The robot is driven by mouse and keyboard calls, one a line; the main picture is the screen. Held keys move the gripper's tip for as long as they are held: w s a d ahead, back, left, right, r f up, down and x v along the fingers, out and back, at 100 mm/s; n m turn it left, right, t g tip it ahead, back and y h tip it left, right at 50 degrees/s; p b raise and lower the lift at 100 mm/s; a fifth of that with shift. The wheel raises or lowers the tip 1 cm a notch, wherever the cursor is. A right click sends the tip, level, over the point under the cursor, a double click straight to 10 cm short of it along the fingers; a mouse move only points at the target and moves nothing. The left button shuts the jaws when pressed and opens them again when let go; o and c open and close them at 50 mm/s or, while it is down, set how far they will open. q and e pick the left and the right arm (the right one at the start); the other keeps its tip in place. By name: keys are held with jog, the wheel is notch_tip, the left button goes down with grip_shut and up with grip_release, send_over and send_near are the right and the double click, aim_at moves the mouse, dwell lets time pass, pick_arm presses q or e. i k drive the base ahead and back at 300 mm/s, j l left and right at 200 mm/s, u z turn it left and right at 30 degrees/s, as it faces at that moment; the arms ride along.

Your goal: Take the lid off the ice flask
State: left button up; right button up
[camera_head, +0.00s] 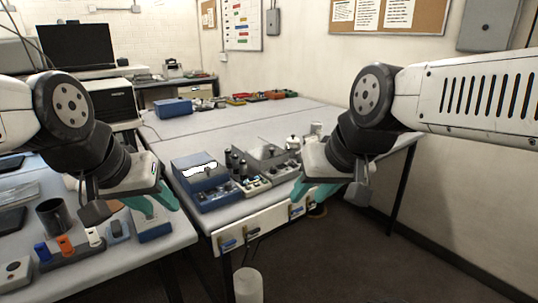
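I cannot tell for certain which thing is the ice flask. A small silvery rounded vessel (293,143) stands on the main table, just behind my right gripper and partly hidden by it. A plain pale upright cylinder (248,285) shows at the bottom edge, below the table front, with its lower part cut off. My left gripper (160,207) hangs over the left table's right edge, with its teal fingers apart and nothing seen between them. My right gripper (304,196) is at the main table's front right edge; its teal fingers overlap in view, and nothing is seen held.
On the main table (240,122) a blue box (203,177), dark bottles (236,163) and a grey device (268,158) crowd the front. A black cup (53,216) and a rack of coloured items (68,248) stand on the left table. The main table's middle is clear.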

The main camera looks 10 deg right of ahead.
aim_at(293, 140)
jog(key=i+l+u, duration=0.15)
jog(key=l, duration=0.2)
jog(key=i+l+u, duration=0.1)
jog(key=i+l, duration=0.2)
jog(key=i+l+u, duration=0.15)
jog(key=l, duration=0.3)
jog(key=i+l+u, duration=0.15)
jog(key=l, duration=0.25)
jog(key=i+l+u, duration=0.15)
jog(key=l, duration=0.25)
jog(key=i+l+u, duration=0.1)
jog(key=l, duration=0.35)
jog(key=i+l+u, duration=0.15)
jog(key=l, duration=0.3)
